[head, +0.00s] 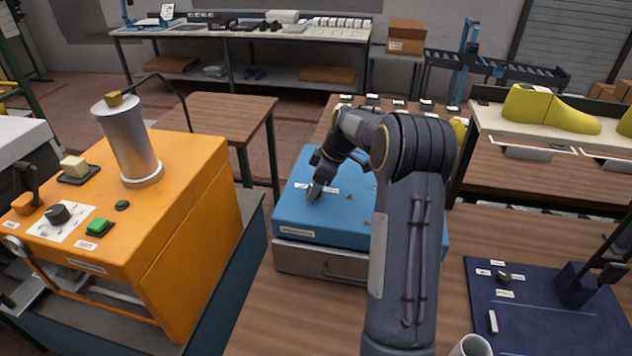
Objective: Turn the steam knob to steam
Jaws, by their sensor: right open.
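My right gripper (316,190) points down over the top of a blue box (291,211), close to a small white label plate (327,188). Its jaws are open. The gripper hides part of the plate, and I cannot tell whether a knob sits between the fingers. The labels are too small to read, so I cannot tell which knob is the steam knob. A black knob (57,214) sits on a white plate on the orange machine (185,180) at left. Another dark knob (503,278) sits on the navy panel (540,325) at right. My left gripper is not in view.
A metal cylinder (130,145) stands on the orange machine, behind a green button (98,227). The blue box rests on a grey drawer unit (300,260) on a wooden table (270,325). Yellow shoe lasts (545,110) stand on a bench at right.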

